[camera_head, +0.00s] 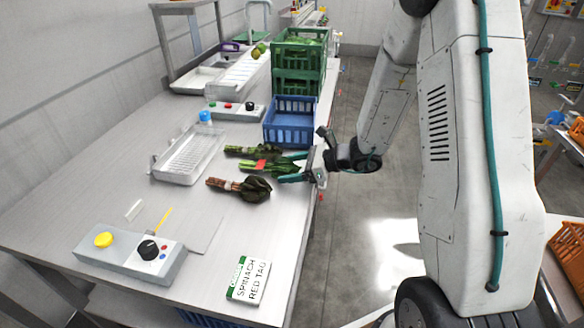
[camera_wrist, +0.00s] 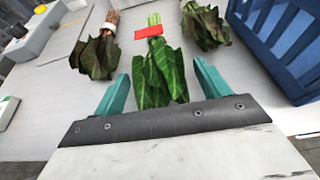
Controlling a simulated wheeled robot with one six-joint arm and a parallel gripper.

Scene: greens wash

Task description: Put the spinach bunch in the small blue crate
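A card (camera_head: 248,279) on the table reads "SPINACH RED TAG". The bunch with the red tag, the spinach bunch (camera_head: 258,168), lies on the table between two dark-leaved bunches. In the wrist view, the spinach bunch (camera_wrist: 158,72) shows green leaves towards me and its pale stems pointing away. My gripper (camera_head: 283,169) is open at its leafy end. In the wrist view, the teal fingers of my gripper (camera_wrist: 161,72) stand apart on either side of the leaves, with gaps showing. The small blue crate (camera_head: 290,122) stands just behind the bunches and looks empty; part of it (camera_wrist: 285,45) shows at right.
One dark bunch (camera_head: 240,187) lies nearer and another (camera_head: 247,151) farther, close to the crate. Stacked green crates (camera_head: 300,60) stand behind the blue crate. A control box (camera_head: 130,253) is at the front.

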